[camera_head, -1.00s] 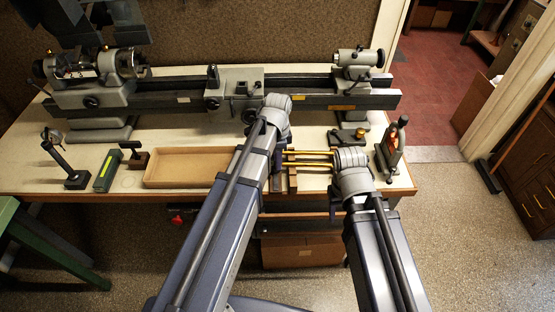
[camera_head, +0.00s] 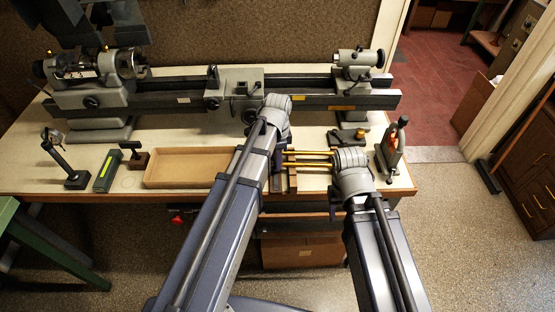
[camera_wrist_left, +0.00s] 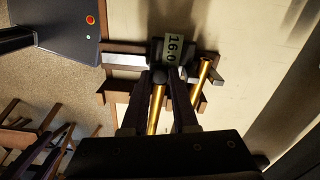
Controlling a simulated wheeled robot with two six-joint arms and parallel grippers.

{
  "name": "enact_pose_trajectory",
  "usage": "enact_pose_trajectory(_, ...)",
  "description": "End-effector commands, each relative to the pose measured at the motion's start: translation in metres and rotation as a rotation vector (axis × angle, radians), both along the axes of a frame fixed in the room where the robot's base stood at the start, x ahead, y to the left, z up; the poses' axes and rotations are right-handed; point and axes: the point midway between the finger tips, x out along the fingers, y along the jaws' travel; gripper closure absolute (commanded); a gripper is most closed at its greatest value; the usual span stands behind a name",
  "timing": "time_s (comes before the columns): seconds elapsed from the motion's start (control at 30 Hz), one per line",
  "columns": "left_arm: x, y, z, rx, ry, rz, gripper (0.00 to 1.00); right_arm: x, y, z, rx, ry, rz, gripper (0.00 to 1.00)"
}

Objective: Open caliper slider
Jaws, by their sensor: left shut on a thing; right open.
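The caliper (camera_wrist_left: 126,61) lies across wooden supports in the left wrist view, with its grey beam running left to right. Its slider (camera_wrist_left: 173,49) carries a display reading 16.0. My left gripper (camera_wrist_left: 161,76) is shut on the slider at a small dark rounded part. In the head view my left arm hides most of the caliper and the left jaws. My right gripper (camera_head: 334,211) is only partly seen, low in front of the table edge, apart from the caliper. It is open; its fingertips are not clear.
A shallow wooden tray (camera_head: 185,167) sits to the left. A lathe (camera_head: 235,90) spans the back of the table. A stand with a red part (camera_head: 392,148) is at the right.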

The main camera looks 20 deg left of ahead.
Motion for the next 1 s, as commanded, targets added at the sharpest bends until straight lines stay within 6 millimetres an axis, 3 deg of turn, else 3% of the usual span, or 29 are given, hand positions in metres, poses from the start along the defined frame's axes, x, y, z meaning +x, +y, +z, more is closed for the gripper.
enact_pose_trajectory(0.37, -0.001, 0.000, 0.000, 0.000, 0.000, 0.000, 1.00, 0.000, 0.000, 0.000, 0.000, 0.000, 0.000, 0.50)
enact_pose_trajectory(0.6, -0.029, -0.008, 0.000, 0.000, 0.001, 0.000, 1.00, 0.000, 0.000, 0.000, 0.000, 0.000, 0.000, 0.50)
enact_pose_trajectory(0.87, -0.027, -0.008, 0.000, 0.000, 0.000, 0.000, 1.00, 0.000, 0.000, 0.000, 0.000, 0.000, 0.000, 0.50)
enact_pose_trajectory(0.9, -0.027, -0.008, 0.000, 0.000, 0.000, 0.000, 0.68, 0.000, 0.000, 0.000, 0.000, 0.000, 0.000, 0.50)
enact_pose_trajectory(1.0, -0.027, -0.008, 0.000, 0.000, 0.000, 0.000, 0.60, 0.000, 0.000, 0.000, 0.000, 0.000, 0.000, 0.50)
